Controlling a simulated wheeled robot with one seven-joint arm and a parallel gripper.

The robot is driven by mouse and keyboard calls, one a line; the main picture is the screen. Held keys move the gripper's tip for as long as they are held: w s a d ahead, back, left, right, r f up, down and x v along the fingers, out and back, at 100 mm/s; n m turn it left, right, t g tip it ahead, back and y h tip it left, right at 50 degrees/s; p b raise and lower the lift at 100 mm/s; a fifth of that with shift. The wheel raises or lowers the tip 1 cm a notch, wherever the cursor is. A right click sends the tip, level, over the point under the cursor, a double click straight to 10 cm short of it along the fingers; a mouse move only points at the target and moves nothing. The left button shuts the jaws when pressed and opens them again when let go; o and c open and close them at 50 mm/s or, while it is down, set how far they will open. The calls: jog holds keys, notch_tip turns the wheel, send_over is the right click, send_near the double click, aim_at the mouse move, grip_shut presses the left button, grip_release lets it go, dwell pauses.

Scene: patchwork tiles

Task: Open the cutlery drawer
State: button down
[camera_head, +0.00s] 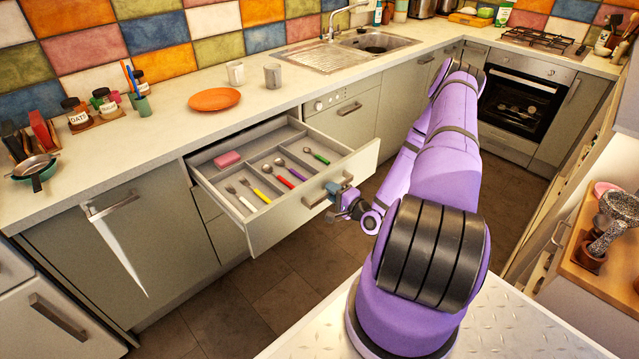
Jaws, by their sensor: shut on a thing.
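The cutlery drawer (272,234) stands pulled out from under the counter, its inside in plain view. In its tray lie several forks and spoons with coloured handles, such as a yellow-handled fork (258,191), and a pink block (227,159) at the back left. The drawer's bar handle (318,198) is on its front face. My gripper (335,193) is at this handle and shut on it, on the outer side of the drawer front. The fingertips are small in this view and partly cover the handle.
The counter above holds an orange plate (214,99), two mugs (273,75) and several jars. A cloth (117,240) hangs on the cabinet door at left. A dishwasher (343,110) and an oven (520,103) stand to the right. Brown floor (290,300) shows below the drawer.

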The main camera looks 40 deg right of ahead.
jog(key=shift+s, duration=1.5)
jog(key=c, duration=1)
grip_release()
jog(key=shift+o, duration=0.2)
